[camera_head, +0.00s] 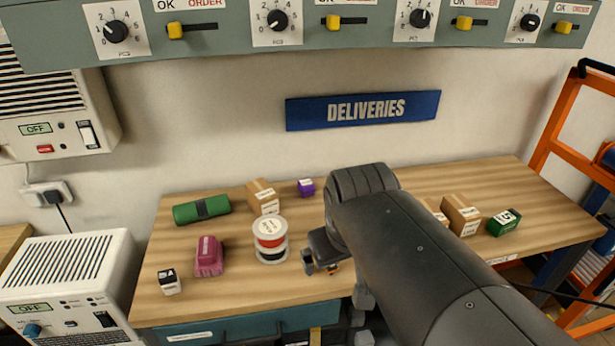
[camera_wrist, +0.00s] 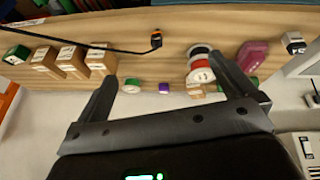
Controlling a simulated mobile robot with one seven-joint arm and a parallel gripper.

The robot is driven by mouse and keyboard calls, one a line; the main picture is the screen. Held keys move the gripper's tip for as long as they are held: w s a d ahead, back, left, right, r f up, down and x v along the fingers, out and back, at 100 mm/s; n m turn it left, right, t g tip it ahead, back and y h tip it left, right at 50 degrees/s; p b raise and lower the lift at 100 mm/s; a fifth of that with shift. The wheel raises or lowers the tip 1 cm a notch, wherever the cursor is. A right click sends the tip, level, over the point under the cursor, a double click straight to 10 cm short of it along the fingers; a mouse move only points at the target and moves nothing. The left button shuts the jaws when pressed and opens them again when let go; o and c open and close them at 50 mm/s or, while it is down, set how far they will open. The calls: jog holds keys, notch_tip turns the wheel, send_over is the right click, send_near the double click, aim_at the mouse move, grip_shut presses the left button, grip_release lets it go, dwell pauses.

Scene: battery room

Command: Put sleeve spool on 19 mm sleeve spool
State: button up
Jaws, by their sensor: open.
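A stack of wire or sleeve spools stands on the wooden bench in the head view: a red-wound spool (camera_head: 270,229) with a white top sits on a black-wound spool (camera_head: 271,252). The red spool (camera_wrist: 199,63) also shows in the wrist view, by one fingertip. A green spool (camera_wrist: 131,86) lies near the other fingertip in the wrist view; my arm hides it in the head view. I cannot read which spool is 19 mm. My gripper (camera_head: 334,274) is open and empty, right of the stack; its spread fingers also show in the wrist view (camera_wrist: 163,72).
The bench (camera_head: 215,292) also holds a green cylinder (camera_head: 201,210), a magenta object (camera_head: 209,257), a small black-and-white box (camera_head: 169,281), a purple box (camera_head: 306,187), cartons (camera_head: 460,214) and a green box (camera_head: 504,222). A black cable with an orange-tipped plug (camera_wrist: 156,39) lies near my gripper.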

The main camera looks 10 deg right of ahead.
jog(key=s+m, duration=0.1)
jog(key=s, duration=0.1)
jog(key=s+d+m+y, duration=0.1)
jog(key=shift+s+r+t, duration=0.15)
jog(key=shift+s+t, duration=0.2)
jog(key=shift+t, duration=0.05)
